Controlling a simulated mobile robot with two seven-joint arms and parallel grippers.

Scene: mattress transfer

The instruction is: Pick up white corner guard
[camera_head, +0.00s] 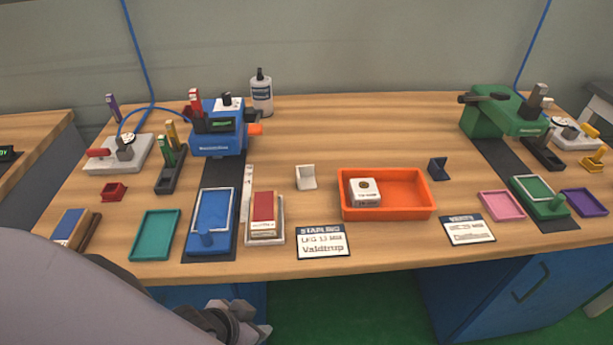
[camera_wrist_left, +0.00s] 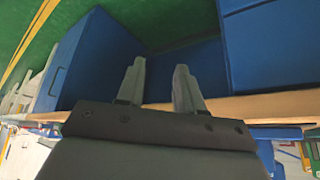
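The white corner guard (camera_head: 306,177) stands on the wooden table, left of the orange tray and behind the left label card. My left gripper (camera_head: 262,330) is low at the front of the table, below its front edge and well apart from the guard. In the left wrist view my left gripper (camera_wrist_left: 161,72) shows two grey fingers with a gap between them and nothing held. The corner guard is not seen in the left wrist view. My right gripper is not in view.
An orange tray (camera_head: 385,214) holding a white box (camera_head: 364,190) is right of the guard. A dark blue corner guard (camera_head: 438,168) stands beyond it. A red-topped block (camera_head: 264,208) and a label card (camera_head: 320,242) are nearby. Table behind the guard is clear.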

